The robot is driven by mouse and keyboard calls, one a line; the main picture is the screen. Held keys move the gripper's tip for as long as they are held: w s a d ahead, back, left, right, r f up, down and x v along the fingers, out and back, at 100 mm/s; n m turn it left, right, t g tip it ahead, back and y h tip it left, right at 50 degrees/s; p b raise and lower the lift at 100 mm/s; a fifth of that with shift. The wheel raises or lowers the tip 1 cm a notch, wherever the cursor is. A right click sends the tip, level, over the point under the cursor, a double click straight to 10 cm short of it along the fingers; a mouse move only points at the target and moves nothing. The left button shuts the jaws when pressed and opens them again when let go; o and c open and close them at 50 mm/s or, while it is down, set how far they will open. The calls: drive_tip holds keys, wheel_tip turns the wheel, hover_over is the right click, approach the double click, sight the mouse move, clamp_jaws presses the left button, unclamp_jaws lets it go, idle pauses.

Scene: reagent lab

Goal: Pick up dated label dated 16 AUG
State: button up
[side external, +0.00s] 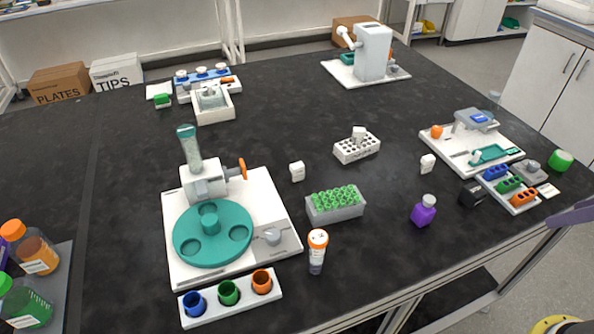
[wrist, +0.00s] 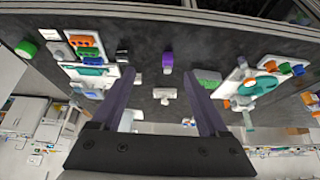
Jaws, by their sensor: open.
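I cannot make out a label reading 16 AUG; any print is too small to read. Two small white blocks, one left of centre (side external: 297,171) and one at the right (side external: 427,163), stand on the black bench. A white card (side external: 549,190) lies by the colored tray at the right, and another pale card (side external: 160,91) lies at the back left. A small black block (side external: 472,194) stands left of that tray. My gripper (wrist: 160,76) is open and empty in the wrist view, its two purple-grey fingers spread above the bench.
A purple bottle (side external: 424,211), a green-capped tube rack (side external: 335,204), a white rack (side external: 357,147) and an orange-capped tube (side external: 317,251) stand mid-bench. A device with a teal turntable (side external: 213,234) fills the front left. The colored tray (side external: 510,188) is at the right. Bare bench lies between.

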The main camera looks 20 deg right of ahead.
drive_tip(key=w+a+r+m+t, duration=0.1)
drive_tip(key=w+r, duration=0.5)
drive_tip(key=w, duration=0.4)
drive_tip(key=w+a+r+t, duration=0.1)
drive_tip(key=w+a+r, duration=0.1)
drive_tip(key=w+r, duration=0.6)
drive_tip(key=n+g, duration=0.3)
hover_over(297, 165)
drive_tip(key=s, duration=0.3)
wheel_tip(297, 165, down, 31)
drive_tip(key=shift+x, duration=3.1)
drive_tip(key=shift+w+r, duration=0.1)
drive_tip(key=shift+w, duration=0.1)
